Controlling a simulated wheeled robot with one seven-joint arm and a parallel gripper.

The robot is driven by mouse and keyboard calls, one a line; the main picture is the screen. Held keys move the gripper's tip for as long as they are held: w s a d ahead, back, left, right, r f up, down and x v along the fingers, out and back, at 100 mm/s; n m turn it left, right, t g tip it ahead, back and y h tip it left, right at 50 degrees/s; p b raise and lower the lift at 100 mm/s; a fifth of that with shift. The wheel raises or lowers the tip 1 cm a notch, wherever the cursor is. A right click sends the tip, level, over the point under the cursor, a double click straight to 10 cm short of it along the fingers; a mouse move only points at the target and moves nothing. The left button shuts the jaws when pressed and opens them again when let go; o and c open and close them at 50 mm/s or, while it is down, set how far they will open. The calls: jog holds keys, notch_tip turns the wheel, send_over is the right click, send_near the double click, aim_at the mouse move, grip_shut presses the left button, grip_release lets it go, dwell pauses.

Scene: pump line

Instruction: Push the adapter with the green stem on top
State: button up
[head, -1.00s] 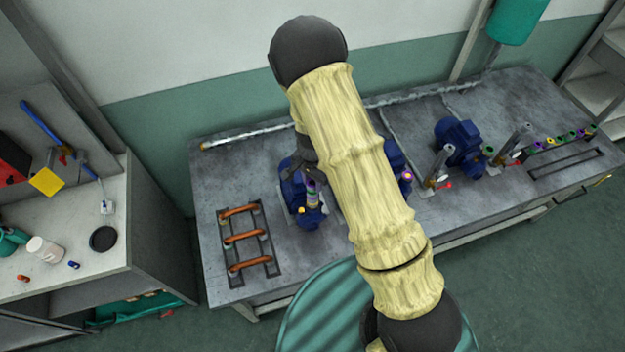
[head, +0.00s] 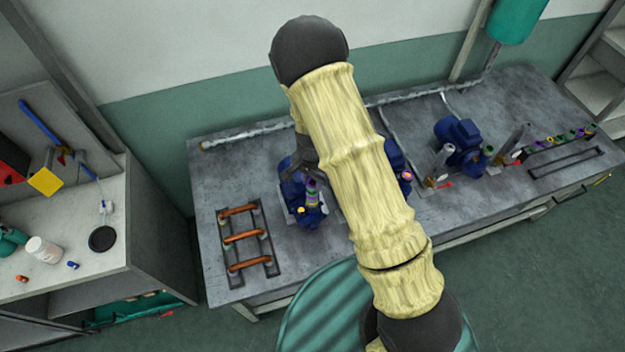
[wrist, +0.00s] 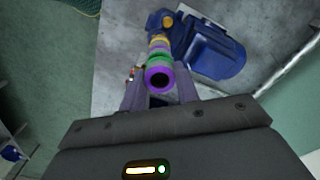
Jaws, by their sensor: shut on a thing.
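My gripper (wrist: 160,88) is shut on an adapter with a purple ring (wrist: 158,78) and a green band (wrist: 160,60). The adapter's dark open end faces the wrist camera. Beyond the green band, yellow and purplish rings lead towards the blue pump (wrist: 210,47); I cannot tell whether the adapter touches or is seated on the pump's port. In the head view the purple and green adapter (head: 312,193) stands over the leftmost blue pump (head: 293,188). My arm hides most of my gripper there.
A rack with copper pipes (head: 243,237) lies left of the pump. More blue pumps (head: 458,138) stand to the right, one partly behind my arm. Several small coloured adapters (head: 565,138) line the bench's right end. A shelf unit (head: 150,240) stands at the left.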

jog(key=shift+f+b, duration=0.3)
jog(key=shift+f, duration=0.15)
dwell(0.6)
jog(key=o, duration=1.1)
jog(key=shift+r+p, duration=0.8)
jog(key=shift+r, duration=0.15)
jog(key=shift+s+a+r+p, duration=0.1)
jog(key=shift+s+r+p, duration=0.05)
jog(key=shift+r+p, duration=1.55)
jog(key=shift+r, duration=0.4)
